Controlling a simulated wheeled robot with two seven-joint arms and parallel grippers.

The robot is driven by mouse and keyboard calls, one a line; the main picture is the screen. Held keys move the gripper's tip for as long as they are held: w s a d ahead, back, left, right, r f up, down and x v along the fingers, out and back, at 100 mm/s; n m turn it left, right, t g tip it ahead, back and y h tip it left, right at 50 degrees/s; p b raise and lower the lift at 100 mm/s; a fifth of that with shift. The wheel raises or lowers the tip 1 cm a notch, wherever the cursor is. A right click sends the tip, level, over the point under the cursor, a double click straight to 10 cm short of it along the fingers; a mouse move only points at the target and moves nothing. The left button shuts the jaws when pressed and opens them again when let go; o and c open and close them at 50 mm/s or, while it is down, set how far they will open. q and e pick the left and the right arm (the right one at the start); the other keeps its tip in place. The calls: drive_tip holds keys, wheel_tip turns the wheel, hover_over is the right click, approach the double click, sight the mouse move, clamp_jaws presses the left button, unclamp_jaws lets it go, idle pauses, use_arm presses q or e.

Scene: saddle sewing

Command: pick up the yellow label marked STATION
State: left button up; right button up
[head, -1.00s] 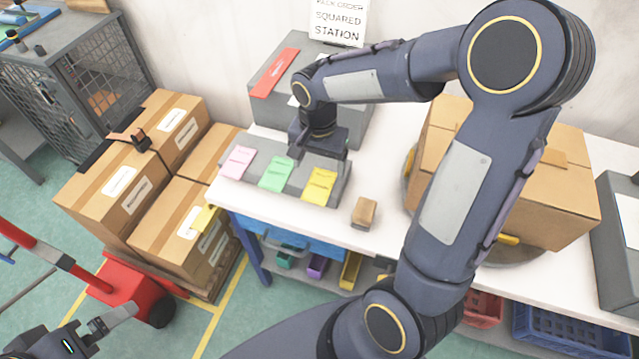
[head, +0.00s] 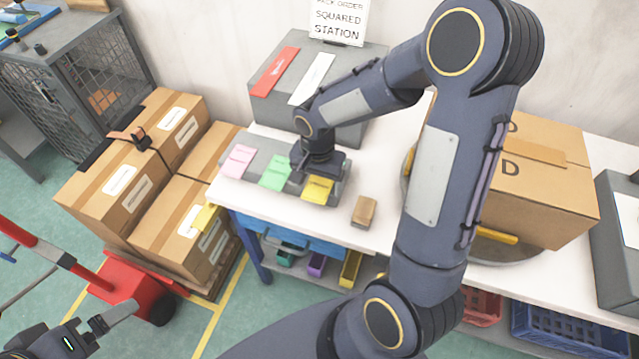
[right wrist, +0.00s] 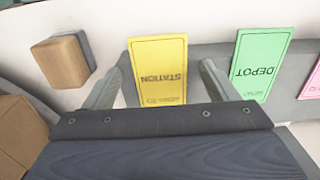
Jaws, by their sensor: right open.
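The yellow label marked STATION (head: 318,188) lies on the right end of a low grey holder (head: 292,192) on the white bench. In the right wrist view the yellow label (right wrist: 158,68) sits between my two spread fingers, its print upside down. My right gripper (head: 315,178) is open above and just behind the label, pointing down, and holds nothing. It also shows in the right wrist view (right wrist: 160,85). Whether the fingers touch the label cannot be told. My left gripper (head: 105,322) is at the lower left, away from the bench; its jaw state is unclear.
A green DEPOT label (head: 276,173) and a pink label (head: 238,161) lie left of the yellow one. A wooden block (head: 364,210) stands to the right. A grey box (head: 350,105) stands behind, and a cardboard box (head: 540,180) sits further right.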

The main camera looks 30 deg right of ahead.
drive_tip(key=shift+c, duration=0.3)
drive_tip(key=c, duration=1)
drive_tip(key=shift+r, duration=0.15)
